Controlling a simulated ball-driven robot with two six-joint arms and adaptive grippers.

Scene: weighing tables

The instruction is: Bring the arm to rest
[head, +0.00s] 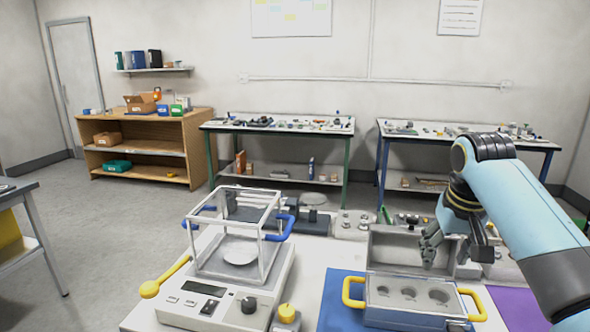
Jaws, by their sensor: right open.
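My right arm (530,215) comes in from the right, bent at a dark joint with the hand pointing down. My right gripper (431,246) is open and looks empty. It hangs in front of the raised grey back of a metal case (395,300) with yellow handles, over or behind its front part with round wells. I cannot tell whether it touches the case. My left gripper is not in view.
A balance (225,300) with a clear-sided shield, blue handles and a yellow lever stands left of the case. A blue mat (337,300) and a purple mat (512,306) lie on the white table. Small weights (355,222) stand behind. Open floor lies beyond, left.

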